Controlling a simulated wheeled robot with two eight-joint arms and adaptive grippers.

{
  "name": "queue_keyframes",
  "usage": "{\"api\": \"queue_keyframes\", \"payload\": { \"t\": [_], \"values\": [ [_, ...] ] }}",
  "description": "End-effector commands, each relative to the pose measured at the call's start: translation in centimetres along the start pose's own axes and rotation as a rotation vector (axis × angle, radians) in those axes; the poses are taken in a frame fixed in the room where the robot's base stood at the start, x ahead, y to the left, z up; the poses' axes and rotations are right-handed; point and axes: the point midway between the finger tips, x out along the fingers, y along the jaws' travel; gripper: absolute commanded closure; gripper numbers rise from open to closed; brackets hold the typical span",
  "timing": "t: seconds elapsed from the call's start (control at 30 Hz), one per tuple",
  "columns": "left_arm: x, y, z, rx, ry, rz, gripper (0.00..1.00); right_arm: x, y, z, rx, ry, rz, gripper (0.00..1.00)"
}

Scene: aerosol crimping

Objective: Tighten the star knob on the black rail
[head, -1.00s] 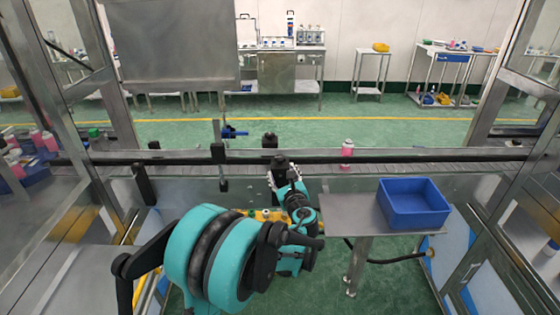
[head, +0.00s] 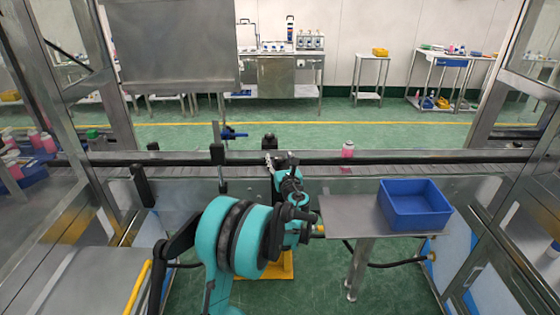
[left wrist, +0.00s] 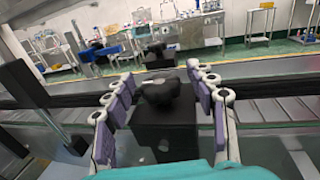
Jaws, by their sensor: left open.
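The black star knob (left wrist: 160,94) sits on top of a black block (left wrist: 165,135) in the middle of the left wrist view. My left gripper (left wrist: 160,76) is open, with one padded finger to each side of the knob and gaps left between. In the head view my left gripper (head: 273,162) is at the black rail (head: 420,158), by a black clamp (head: 269,143). There my own arm and gripper hide the knob. My right gripper is in neither view now.
A pink bottle (head: 347,149) stands on the conveyor (head: 400,170) right of the gripper. A blue bin (head: 414,205) sits on a small metal table (head: 350,215) nearer me. Upright posts with a blue-handled piece (head: 234,133) stand left of the gripper.

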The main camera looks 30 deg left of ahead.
Motion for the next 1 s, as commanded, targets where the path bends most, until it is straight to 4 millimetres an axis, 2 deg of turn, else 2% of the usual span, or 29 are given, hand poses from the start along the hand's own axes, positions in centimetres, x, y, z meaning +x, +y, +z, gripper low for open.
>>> {"api": "queue_keyframes", "payload": {
  "t": [0.1, 0.3, 0.67, 1.0],
  "values": [
    [-0.02, -0.01, 0.02, 0.000, 0.000, 0.000, 0.44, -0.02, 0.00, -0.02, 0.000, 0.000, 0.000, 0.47],
    [-0.03, -0.02, 0.02, -0.001, 0.000, 0.000, 0.95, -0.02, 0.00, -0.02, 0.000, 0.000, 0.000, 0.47],
    [-0.03, 0.03, 0.02, -0.001, 0.000, -0.032, 0.95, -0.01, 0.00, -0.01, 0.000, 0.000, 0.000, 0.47],
    [0.03, 0.27, 0.01, -0.001, 0.000, -0.241, 0.95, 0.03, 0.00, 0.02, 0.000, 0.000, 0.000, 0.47]
  ]
}}
